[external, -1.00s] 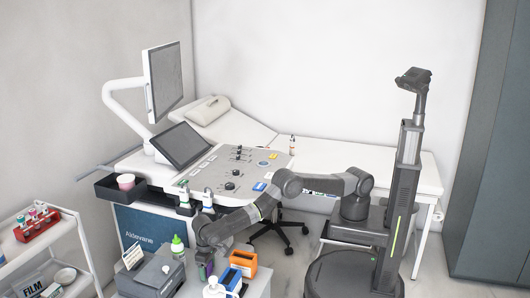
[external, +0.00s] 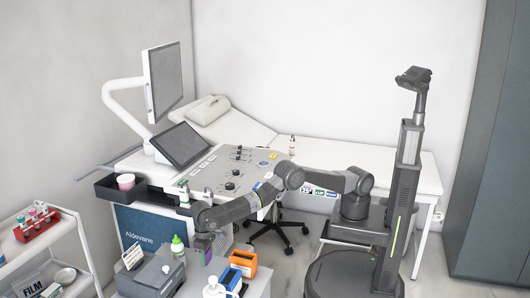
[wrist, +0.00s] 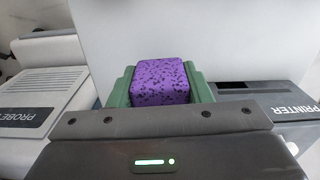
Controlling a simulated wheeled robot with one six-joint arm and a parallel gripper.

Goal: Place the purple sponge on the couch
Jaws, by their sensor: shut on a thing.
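The purple sponge (wrist: 160,82), dark-speckled, sits between the green fingers of my gripper (wrist: 160,90) in the wrist view. My gripper (external: 204,250) is shut on it in the external view, above the counter at the front. Only a small purple patch of the sponge (external: 208,258) shows there. The couch (external: 390,170) is long and white, with a raised backrest and a pillow at its left end. It stands along the back wall, behind the ultrasound console and my arm.
The counter (external: 258,285) holds a printer (external: 152,278), a green-capped bottle (external: 178,246), an orange box (external: 243,263) and a white bottle. The ultrasound console (external: 230,172) with its monitor stands between counter and couch. A small bottle (external: 292,145) is on the couch's near side.

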